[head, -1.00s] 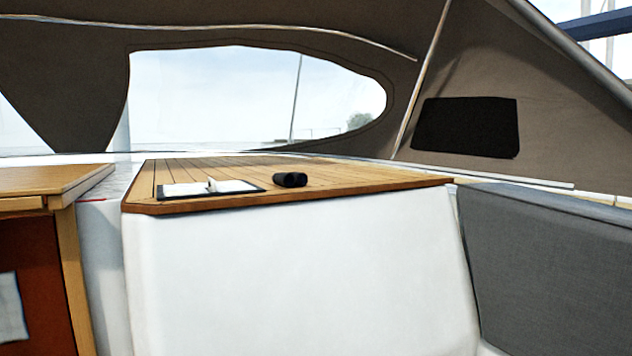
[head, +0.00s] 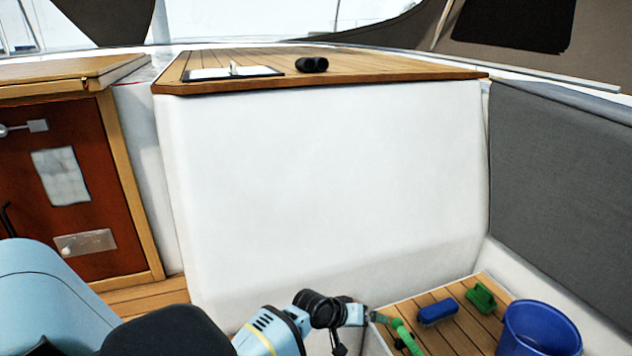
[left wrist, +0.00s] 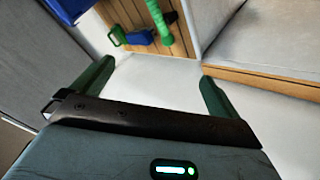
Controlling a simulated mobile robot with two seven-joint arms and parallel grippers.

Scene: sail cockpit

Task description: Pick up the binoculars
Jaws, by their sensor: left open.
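The black binoculars (head: 312,64) lie on the teak-slatted top (head: 390,70) of the white cockpit block, near its front edge in the head view. My left arm reaches in low at the bottom of the head view, well below and in front of them. In the left wrist view my left gripper (left wrist: 158,71) is open, its two dark green fingers wide apart with nothing between them. The binoculars do not show in the left wrist view. My right gripper is not in view.
An open logbook or clipboard (head: 225,73) lies left of the binoculars. The block's tall white front (head: 330,190) stands below them. At lower right are a blue bucket (head: 540,330), a blue item (head: 438,313) and green items (head: 481,297) on slats. A grey backrest (head: 560,170) stands right.

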